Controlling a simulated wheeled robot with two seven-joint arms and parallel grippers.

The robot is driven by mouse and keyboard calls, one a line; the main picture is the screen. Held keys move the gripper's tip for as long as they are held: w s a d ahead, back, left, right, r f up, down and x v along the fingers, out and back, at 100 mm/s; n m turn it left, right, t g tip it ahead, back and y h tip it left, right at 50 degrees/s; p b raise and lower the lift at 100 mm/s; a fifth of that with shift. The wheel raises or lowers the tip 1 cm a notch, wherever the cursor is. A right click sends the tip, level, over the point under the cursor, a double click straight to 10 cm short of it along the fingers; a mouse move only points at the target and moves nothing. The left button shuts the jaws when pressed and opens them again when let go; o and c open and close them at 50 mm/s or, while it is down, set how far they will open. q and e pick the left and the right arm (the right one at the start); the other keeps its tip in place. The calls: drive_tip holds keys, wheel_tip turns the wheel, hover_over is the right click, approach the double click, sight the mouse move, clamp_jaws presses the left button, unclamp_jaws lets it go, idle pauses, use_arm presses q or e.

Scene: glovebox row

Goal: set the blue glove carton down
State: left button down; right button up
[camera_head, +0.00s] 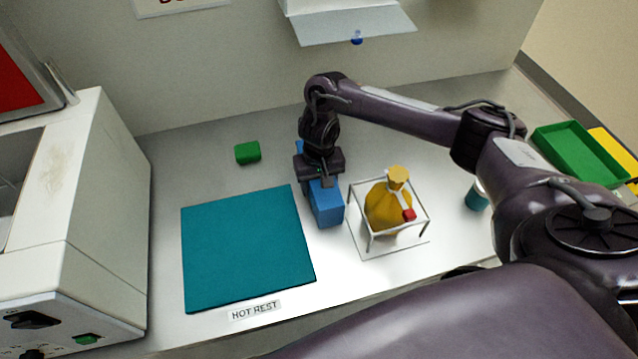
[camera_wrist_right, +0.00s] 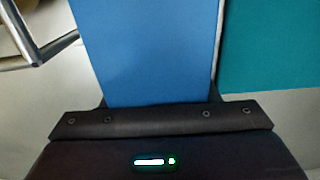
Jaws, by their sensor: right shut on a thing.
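The blue glove carton (camera_head: 327,207) is in my right gripper (camera_head: 321,185), just right of the teal mat (camera_head: 245,250) and left of the wire stand. My right gripper is shut on the carton from above and hides part of it. In the right wrist view the blue carton (camera_wrist_right: 147,50) fills the middle between the jaws, with the teal mat (camera_wrist_right: 270,45) to its right. I cannot tell whether the carton's underside touches the bench. My left gripper does not show.
A wire stand (camera_head: 390,247) with a yellow flask (camera_head: 388,210) is close on the carton's right. A green block (camera_head: 248,152) lies behind the mat. A teal cup (camera_head: 476,197) and green tray (camera_head: 580,155) are at the right. The mat is bare, with a "HOT REST" label (camera_head: 255,310) before it.

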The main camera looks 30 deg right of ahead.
drive_tip(key=o, duration=1.3)
drive_tip(key=shift+f, duration=0.1)
